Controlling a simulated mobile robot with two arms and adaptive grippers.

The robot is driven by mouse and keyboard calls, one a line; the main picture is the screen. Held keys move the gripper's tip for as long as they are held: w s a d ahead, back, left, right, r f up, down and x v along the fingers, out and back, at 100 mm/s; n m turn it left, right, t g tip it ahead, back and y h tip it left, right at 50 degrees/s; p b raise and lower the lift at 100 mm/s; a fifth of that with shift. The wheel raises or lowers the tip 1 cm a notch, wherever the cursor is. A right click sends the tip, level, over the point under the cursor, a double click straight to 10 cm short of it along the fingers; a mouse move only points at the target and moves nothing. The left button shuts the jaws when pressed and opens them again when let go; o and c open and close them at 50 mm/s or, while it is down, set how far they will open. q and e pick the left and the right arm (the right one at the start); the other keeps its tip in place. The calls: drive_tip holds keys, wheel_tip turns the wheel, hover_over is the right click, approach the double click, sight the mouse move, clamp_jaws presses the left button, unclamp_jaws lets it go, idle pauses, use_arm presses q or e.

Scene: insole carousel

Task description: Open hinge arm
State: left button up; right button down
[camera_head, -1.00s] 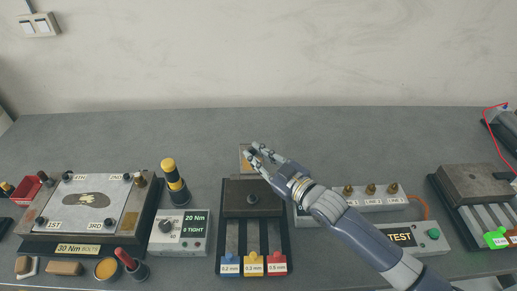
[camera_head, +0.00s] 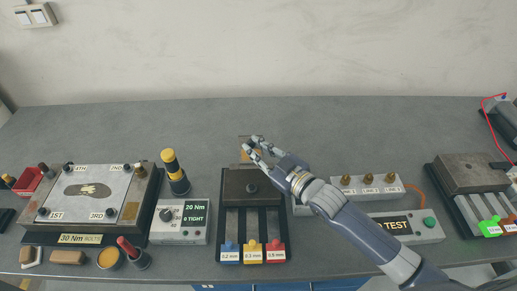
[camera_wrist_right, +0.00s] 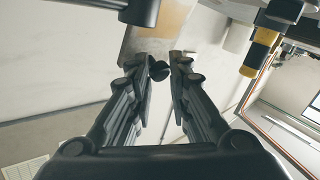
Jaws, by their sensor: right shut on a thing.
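A dark block fixture (camera_head: 235,184) stands at the middle of the bench with a black knob (camera_head: 252,188) on top. Behind it a tan and grey plate, seemingly the hinge arm (camera_head: 243,156), shows partly behind my fingers. My right gripper (camera_head: 252,147) is at this plate, its fingers closed around a small dark part. In the right wrist view that dark round knob (camera_wrist_right: 159,70) sits between the fingertips (camera_wrist_right: 164,66), in front of the plate (camera_wrist_right: 168,22). My left gripper is not in view.
In front of the block are blue, yellow and red gauge tabs (camera_head: 253,254). A torque box (camera_head: 182,222) and black-yellow driver (camera_head: 174,172) stand left. A test unit (camera_head: 405,229) lies under my right forearm. The bench behind is clear.

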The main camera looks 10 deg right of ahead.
drive_tip(key=shift+s+a+f+g, duration=0.15)
drive_tip(key=shift+s+f, duration=0.05)
drive_tip(key=shift+f, duration=0.3)
drive_tip(key=shift+s+a+f+g, duration=0.1)
drive_tip(key=shift+s+f+g, duration=0.05)
drive_tip(key=shift+f, duration=0.35)
drive_tip(key=c, duration=1.5)
unclamp_jaws()
drive_tip(key=shift+c, duration=0.2)
drive_tip(key=shift+a, duration=0.25)
drive_tip(key=shift+w+d+r, duration=0.1)
drive_tip(key=shift+w+r, duration=0.05)
drive_tip(key=shift+w, duration=0.05)
